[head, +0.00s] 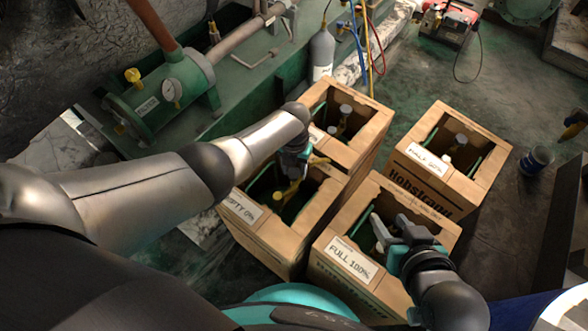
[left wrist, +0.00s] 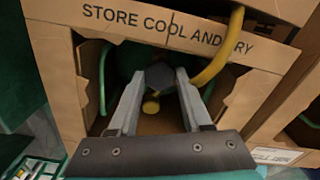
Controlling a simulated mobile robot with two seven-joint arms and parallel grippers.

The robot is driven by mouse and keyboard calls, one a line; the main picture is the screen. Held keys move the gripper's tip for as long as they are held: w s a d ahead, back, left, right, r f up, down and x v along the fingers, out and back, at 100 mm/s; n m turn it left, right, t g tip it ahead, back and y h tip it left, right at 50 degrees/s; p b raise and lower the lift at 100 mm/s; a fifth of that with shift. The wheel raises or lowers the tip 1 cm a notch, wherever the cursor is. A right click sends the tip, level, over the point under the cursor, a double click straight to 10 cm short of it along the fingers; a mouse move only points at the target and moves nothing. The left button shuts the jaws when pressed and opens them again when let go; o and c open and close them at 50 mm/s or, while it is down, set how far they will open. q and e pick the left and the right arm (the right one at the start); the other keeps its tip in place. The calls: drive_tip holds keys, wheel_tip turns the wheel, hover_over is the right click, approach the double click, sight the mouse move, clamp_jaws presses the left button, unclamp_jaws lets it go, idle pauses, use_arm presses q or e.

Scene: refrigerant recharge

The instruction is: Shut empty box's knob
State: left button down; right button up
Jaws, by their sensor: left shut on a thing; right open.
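The empty box (head: 234,228) is a cardboard box labelled "EMPTY 0%", open on top, left of the "FULL 100%" box. In the left wrist view its cardboard wall (left wrist: 62,85) surrounds a dark opening. My left gripper (head: 290,172) reaches down over this box. In the left wrist view its fingers (left wrist: 160,88) are closed on a dark grey knob (left wrist: 161,75). A yellow hose (left wrist: 222,50) runs beside it. In the head view the arm hides the knob. My right gripper (head: 392,222) is open over the "FULL 100%" box.
The "FULL 100%" box (head: 345,262) stands at front centre. Another box (head: 375,130) is behind, and a "FULL" box (head: 455,185) is at right. A green tank with a gauge (head: 168,95) is at left. A blue can (head: 536,160) stands on the floor at right.

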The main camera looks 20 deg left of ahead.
use_arm(q)
drive_tip(key=shift+s+m, duration=0.1)
drive_tip(key=shift+m, duration=0.6)
use_arm(e)
drive_tip(key=shift+w+a+t, duration=0.3)
drive_tip(key=shift+a+t, duration=0.1)
drive_tip(key=shift+r, duration=0.1)
use_arm(q)
drive_tip(key=shift+c, duration=1.7)
unclamp_jaws()
